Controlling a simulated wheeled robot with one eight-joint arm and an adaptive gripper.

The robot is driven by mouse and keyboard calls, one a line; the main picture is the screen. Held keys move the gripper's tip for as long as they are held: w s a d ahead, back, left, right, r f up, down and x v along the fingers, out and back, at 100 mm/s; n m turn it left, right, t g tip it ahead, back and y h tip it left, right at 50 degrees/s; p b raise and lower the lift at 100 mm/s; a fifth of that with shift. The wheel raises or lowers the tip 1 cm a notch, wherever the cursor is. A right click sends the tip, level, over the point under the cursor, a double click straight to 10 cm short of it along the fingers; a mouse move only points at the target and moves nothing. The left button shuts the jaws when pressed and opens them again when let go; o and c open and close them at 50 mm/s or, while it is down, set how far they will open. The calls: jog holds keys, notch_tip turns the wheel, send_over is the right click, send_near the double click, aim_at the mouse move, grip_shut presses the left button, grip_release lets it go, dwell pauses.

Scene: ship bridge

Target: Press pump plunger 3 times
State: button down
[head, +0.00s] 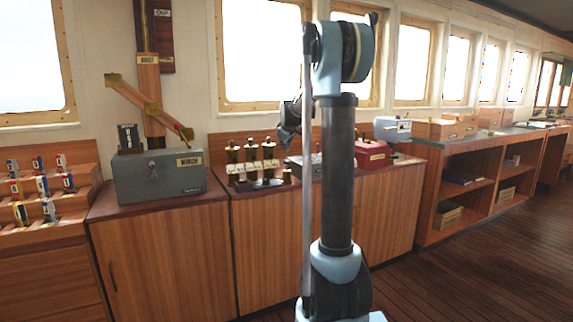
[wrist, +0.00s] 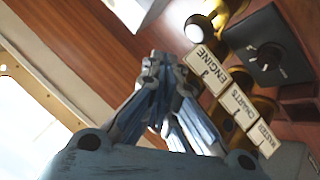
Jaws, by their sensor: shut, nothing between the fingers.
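I cannot pick out the pump plunger for certain. Three brass fittings (head: 252,157) with white labels stand in a row on the wooden cabinet in the head view. In the wrist view the labels read ENGINE (wrist: 206,68), CHARTS (wrist: 238,108) and MASTER (wrist: 263,138). A brass part with a bright round white end (wrist: 197,29) shows beside the ENGINE label. A small brass piece (head: 286,175) stands right of the row. My gripper (wrist: 158,65) is shut and empty, apart from the labelled fittings. In the head view my arm partly hides that area.
A dark box with a knob (wrist: 268,52) lies near the labels. A grey box (head: 160,177) stands left on the cabinet, a red box (head: 372,154) right. Windows line the wall; floor (head: 470,265) is clear at right.

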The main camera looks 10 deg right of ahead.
jog(key=shift+f, duration=1.45)
jog(key=shift+f, duration=0.1)
dwell(0.4)
jog(key=shift+f, duration=0.3)
jog(key=shift+s+f, duration=0.1)
jog(key=shift+f, duration=1.4)
dwell(2.0)
jog(key=shift+r, duration=1.95)
jog(key=shift+r, duration=0.1)
jog(key=shift+r, duration=2.4)
